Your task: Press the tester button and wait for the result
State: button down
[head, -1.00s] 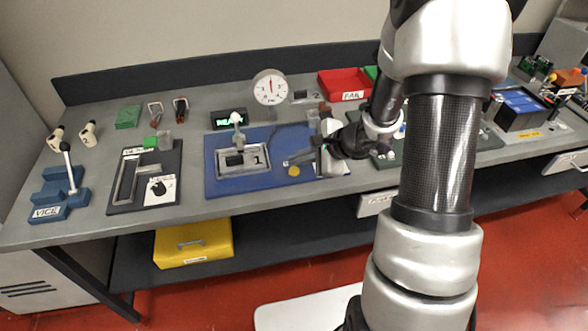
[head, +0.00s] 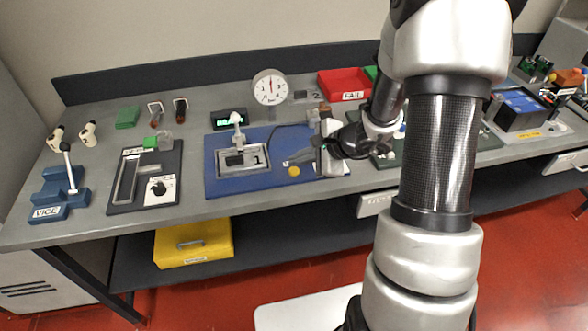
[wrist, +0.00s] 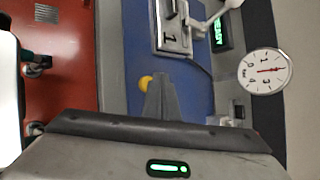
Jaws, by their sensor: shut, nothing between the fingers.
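The tester stands on a blue mat (head: 215,187), with a grey fixture marked 1 (head: 258,160) and a white-knobbed clamp lever (head: 237,121). Behind it is a dark display (head: 220,124) with green text; in the wrist view the display (wrist: 221,36) reads READY. A round yellow button (head: 294,171) sits on the mat right of the fixture. My gripper (head: 287,162) is shut and empty, its tips close by the button. In the wrist view the button (wrist: 146,82) shows just left of the fingertips (wrist: 160,77); I cannot tell whether they touch.
A dial gauge (head: 270,87) stands behind the mat. A red FAIL bin (head: 343,82) is at the back. A black fixture board (head: 119,200) and a blue vice (head: 60,196) are to the left. A yellow bin (head: 194,243) is below.

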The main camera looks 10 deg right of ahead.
aim_at(298, 171)
jog(key=shift+f, duration=0.1)
jog(key=shift+f+b, duration=0.4)
jog(key=shift+b, duration=0.35)
jog(key=shift+f+b, duration=0.45)
jog(key=shift+b, duration=0.2)
dwell(0.5)
jog(key=shift+r, duration=0.15)
jog(key=shift+r+p, duration=0.55)
jog(key=shift+r, duration=0.2)
jog(key=shift+r, duration=0.1)
jog(key=shift+r+p, duration=1.65)
jog(key=shift+r, duration=0.75)
